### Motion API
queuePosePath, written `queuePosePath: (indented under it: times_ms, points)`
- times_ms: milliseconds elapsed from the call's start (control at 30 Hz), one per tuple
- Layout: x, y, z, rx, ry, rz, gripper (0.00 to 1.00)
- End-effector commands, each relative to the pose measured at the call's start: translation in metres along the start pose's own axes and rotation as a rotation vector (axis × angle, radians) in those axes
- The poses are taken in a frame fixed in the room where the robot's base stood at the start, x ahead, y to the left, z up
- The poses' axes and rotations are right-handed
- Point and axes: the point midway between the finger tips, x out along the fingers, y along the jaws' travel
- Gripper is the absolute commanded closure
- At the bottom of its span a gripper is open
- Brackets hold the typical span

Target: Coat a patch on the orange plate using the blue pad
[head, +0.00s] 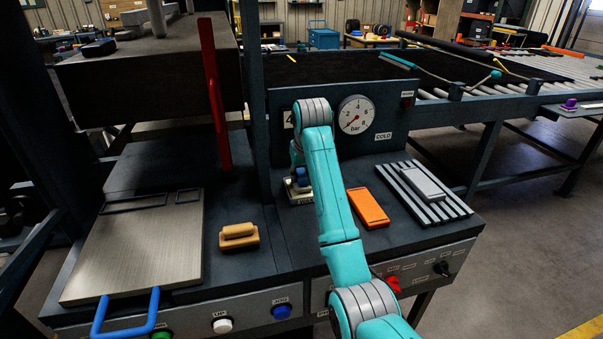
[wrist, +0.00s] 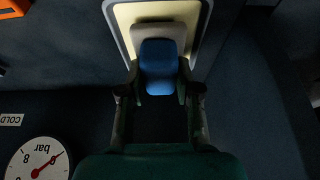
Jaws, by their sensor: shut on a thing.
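The blue pad (wrist: 158,66) has a blue grip on a pale grey base. My gripper (wrist: 158,88) is shut on the blue grip, with a finger on each side. The pad is over a shallow tray (wrist: 205,22) with a pale yellow inside; I cannot tell whether it touches. In the head view the blue pad (head: 301,178) shows beside my arm at this labelled tray (head: 297,194), and my arm hides most of the gripper. The orange plate (head: 368,208) lies flat on the bench to the right of my arm; its corner shows in the wrist view (wrist: 14,7).
A ribbed rack (head: 424,191) with a grey plate stands right of the orange plate. A gauge panel (head: 356,114) rises behind. A tan-handled block (head: 239,236) and a metal platen (head: 145,245) with a blue handle lie left, by a red lever (head: 214,95).

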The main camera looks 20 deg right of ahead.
Motion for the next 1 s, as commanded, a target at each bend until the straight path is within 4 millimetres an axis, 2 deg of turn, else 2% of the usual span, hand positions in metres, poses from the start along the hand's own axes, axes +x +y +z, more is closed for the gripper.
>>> queuePosePath:
  times_ms: [1000]
  points:
    - [0.0064,0.0000,0.0027,0.000,0.000,0.000,0.95]
